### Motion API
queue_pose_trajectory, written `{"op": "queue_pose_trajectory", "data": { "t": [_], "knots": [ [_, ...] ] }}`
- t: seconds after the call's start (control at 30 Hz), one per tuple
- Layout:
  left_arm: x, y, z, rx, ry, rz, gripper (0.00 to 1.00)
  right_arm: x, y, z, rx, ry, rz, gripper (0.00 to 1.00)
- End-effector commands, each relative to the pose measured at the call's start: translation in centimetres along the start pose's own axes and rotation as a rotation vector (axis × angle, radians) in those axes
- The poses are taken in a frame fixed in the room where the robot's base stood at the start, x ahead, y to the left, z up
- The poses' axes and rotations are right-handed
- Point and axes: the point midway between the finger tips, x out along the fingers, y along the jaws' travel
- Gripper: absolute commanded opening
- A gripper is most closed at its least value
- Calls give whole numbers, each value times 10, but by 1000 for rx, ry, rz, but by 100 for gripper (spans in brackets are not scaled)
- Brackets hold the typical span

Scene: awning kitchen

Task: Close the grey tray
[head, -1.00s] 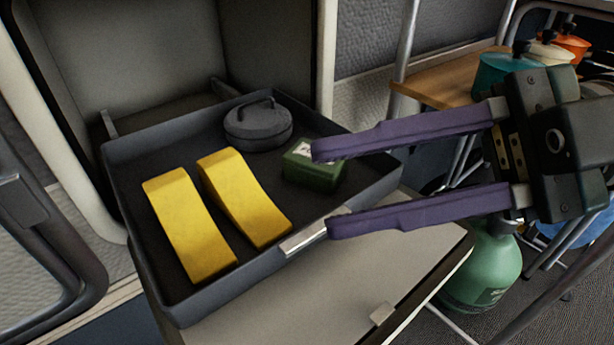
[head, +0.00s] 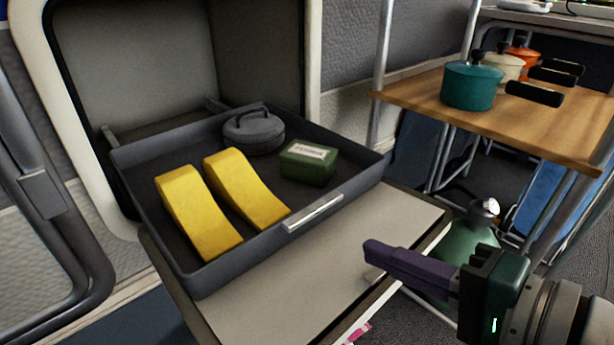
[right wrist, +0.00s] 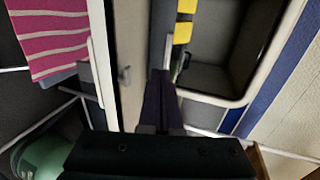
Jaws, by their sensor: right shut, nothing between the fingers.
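The grey tray (head: 188,271) is pulled out of the cabinet opening (head: 150,75) and rests above a light flap. It holds two yellow wedge-shaped blocks (head: 198,215), a dark round lidded pot (head: 253,132) and a small green box (head: 307,165). A metal handle (head: 313,213) sits on its front wall. My right gripper (head: 370,249) is shut and empty, in front of and to the right of the tray, apart from it. In the right wrist view its purple fingers (right wrist: 160,80) are together. My left gripper is not in view.
A wooden shelf (head: 560,125) with teal (head: 468,88), cream and orange pots stands at the right. A green gas bottle (head: 465,250) stands below it. The light flap (head: 390,225) lies under the tray. A dark curved frame (head: 85,250) stands at the left.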

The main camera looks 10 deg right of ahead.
Motion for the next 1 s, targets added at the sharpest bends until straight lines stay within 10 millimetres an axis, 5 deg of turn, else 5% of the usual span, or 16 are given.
{"op": "queue_pose_trajectory", "data": {
  "t": [0.2,0.4,1.0],
  "knots": [
    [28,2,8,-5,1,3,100,49,3,0,-3,0,-5,0],
    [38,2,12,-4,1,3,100,74,-7,0,-4,0,-4,0],
    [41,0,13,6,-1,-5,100,85,-13,0,-3,0,-2,0]
  ]
}}
